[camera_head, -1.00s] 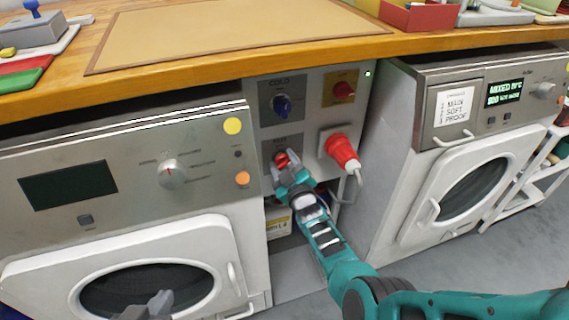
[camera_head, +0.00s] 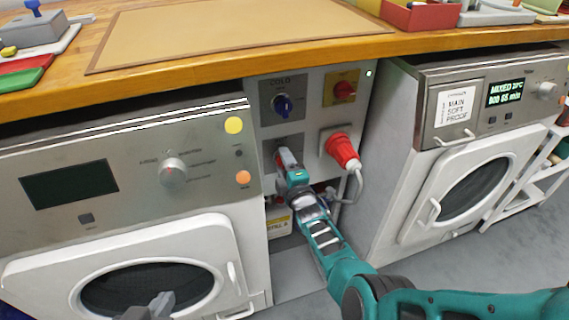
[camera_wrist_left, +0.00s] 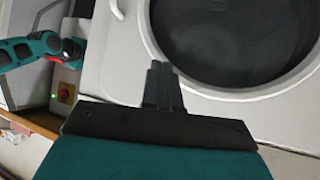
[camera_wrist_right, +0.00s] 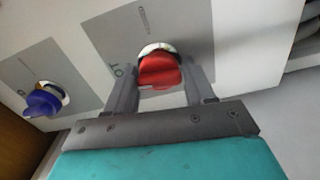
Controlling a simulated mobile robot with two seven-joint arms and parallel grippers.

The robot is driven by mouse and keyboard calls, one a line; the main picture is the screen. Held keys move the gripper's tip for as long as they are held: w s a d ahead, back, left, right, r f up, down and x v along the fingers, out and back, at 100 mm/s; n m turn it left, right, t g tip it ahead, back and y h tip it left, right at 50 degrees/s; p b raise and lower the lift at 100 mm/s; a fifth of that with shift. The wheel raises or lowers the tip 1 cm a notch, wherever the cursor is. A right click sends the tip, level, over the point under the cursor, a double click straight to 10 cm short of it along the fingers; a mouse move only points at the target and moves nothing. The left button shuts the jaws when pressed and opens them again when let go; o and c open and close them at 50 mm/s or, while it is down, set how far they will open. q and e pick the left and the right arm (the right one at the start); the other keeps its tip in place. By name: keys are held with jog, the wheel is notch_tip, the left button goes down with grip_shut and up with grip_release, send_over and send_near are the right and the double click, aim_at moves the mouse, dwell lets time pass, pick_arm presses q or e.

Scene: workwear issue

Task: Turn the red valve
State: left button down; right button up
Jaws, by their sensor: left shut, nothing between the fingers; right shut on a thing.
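The red valve (camera_wrist_right: 160,71) is a red knob on a grey plate of the wall panel, below the blue one. In the right wrist view it sits between the two fingers of my right gripper (camera_wrist_right: 163,85), which is shut on it. In the head view my right gripper (camera_head: 287,160) reaches the panel and hides most of the valve. My left gripper (camera_head: 152,306) is shut and empty in front of the left machine's door. It also shows in the left wrist view (camera_wrist_left: 162,82).
A blue valve (camera_head: 283,105) and a red switch on yellow (camera_head: 344,91) sit above. A red plug (camera_head: 343,151) with a grey cable is close right of my right gripper. Washing machines (camera_head: 172,237) flank the panel under a wooden worktop (camera_head: 240,55).

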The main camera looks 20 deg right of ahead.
jog(key=shift+r+n, duration=0.1)
jog(key=shift+n, duration=0.4)
pick_arm(q)
jog(key=shift+w+r, duration=0.15)
jog(key=shift+w, duration=0.05)
pick_arm(e)
jog(key=o, duration=1)
jog(key=shift+c, duration=0.2)
pick_arm(q)
jog(key=shift+s, duration=0.1)
pick_arm(e)
jog(key=shift+s, duration=0.15)
